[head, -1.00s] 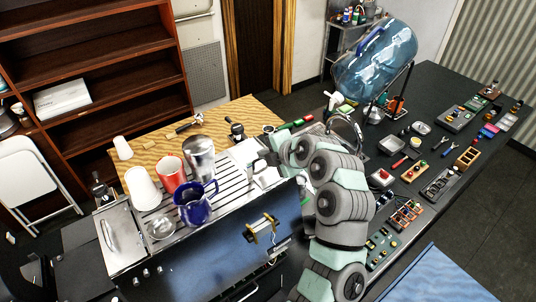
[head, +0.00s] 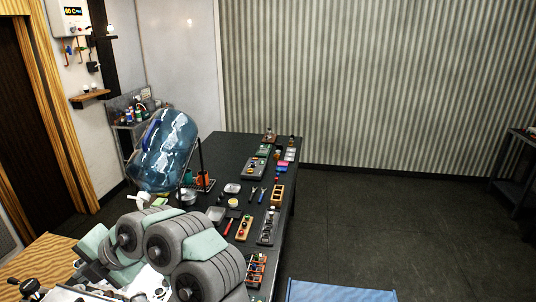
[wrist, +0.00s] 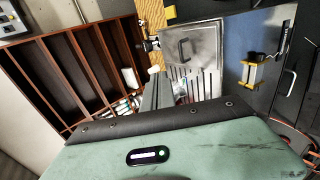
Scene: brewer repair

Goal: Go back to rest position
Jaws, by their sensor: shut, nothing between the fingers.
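In the head view my arm (head: 180,250) is folded at the lower left, and my gripper is hidden there behind its links. In the wrist view the green wrist housing fills the bottom. Narrow grey fingers of my gripper (wrist: 156,80) stick up past its dark edge, closed together with nothing held. Beyond them is the brewer, with a steel panel with a handle (wrist: 190,52), a slatted top (wrist: 178,86) and a dark front with a yellow bracket (wrist: 252,74). The fingers appear clear of it, though the distance is hard to judge.
A blue surface (head: 335,291) lies at the bottom. Open floor (head: 400,220) is at the right. A brown shelf (wrist: 85,75) shows in the wrist view.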

